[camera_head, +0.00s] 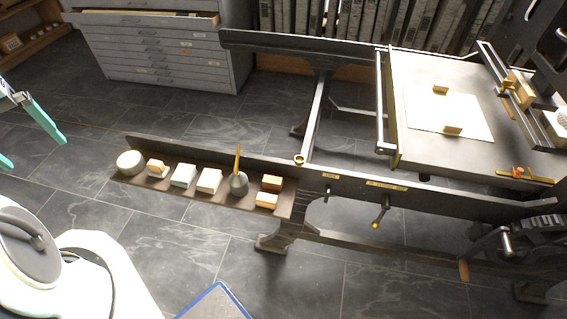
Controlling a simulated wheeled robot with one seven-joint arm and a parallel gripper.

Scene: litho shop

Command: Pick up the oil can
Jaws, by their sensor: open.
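The oil can (239,184) is a small grey can with a tall, upright yellow spout. It stands on the low shelf (225,203) along the near side of the press, among several small blocks and a round pale tin. My gripper (36,153) shows at the left edge with two teal fingers spread apart. It is open and empty, well to the left of the oil can and not touching it. Part of the gripper is cut off by the picture's edge.
White blocks (209,180) stand just left of the can, and tan blocks (271,183) just right. A dark rail (200,153) runs behind the shelf. The press bed (440,75) is at right, a grey drawer cabinet (165,55) behind. Tiled floor at left is clear.

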